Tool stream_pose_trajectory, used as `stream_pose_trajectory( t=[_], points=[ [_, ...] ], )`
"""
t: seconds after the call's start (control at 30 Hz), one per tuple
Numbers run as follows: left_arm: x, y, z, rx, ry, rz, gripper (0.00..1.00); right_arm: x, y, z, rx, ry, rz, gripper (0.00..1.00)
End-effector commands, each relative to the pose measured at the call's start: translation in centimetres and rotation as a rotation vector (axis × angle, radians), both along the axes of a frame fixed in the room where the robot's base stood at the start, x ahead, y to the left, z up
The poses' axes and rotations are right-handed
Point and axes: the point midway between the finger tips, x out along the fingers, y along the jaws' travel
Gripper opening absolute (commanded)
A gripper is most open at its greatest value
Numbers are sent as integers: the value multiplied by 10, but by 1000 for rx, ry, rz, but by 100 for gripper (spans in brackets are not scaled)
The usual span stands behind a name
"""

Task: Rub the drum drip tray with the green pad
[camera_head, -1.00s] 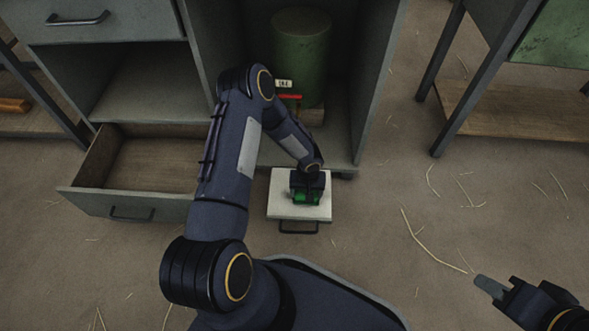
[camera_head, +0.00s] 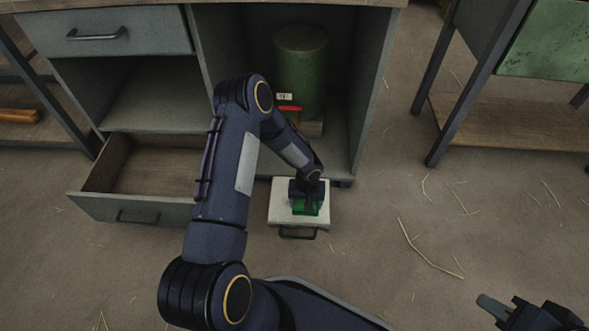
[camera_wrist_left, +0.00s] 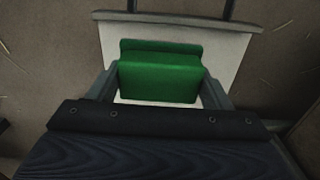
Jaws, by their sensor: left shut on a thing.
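The drip tray (camera_head: 283,215) is a pale, flat square with a dark handle at its front, on the floor before the cabinet's open bay. My left gripper (camera_head: 306,205) is over the tray, shut on the green pad (camera_head: 311,209). In the left wrist view the green pad (camera_wrist_left: 160,78) sits between the two fingers, over the white tray surface (camera_wrist_left: 225,50). I cannot tell for certain whether the pad touches the tray. The green drum (camera_head: 300,65) stands in the bay behind.
A red-handled tap (camera_head: 290,108) is at the drum's front, partly behind my arm. An open drawer (camera_head: 140,208) juts out left of the tray. A side table (camera_head: 510,120) stands at the right. The floor between is clear apart from straw.

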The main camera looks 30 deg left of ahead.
Motion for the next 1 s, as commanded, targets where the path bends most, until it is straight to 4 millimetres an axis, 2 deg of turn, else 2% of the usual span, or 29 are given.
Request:
stream_pose_trajectory(
  t=[0.1,0.33,1.0],
  points=[
    [2,1,14,0,-1,0,54,0,0,9,0,0,0,28],
    [4,3,29,0,-1,-1,54,0,0,18,0,0,0,28],
    [4,3,31,0,0,0,54,0,0,18,0,0,0,28]
  ],
)
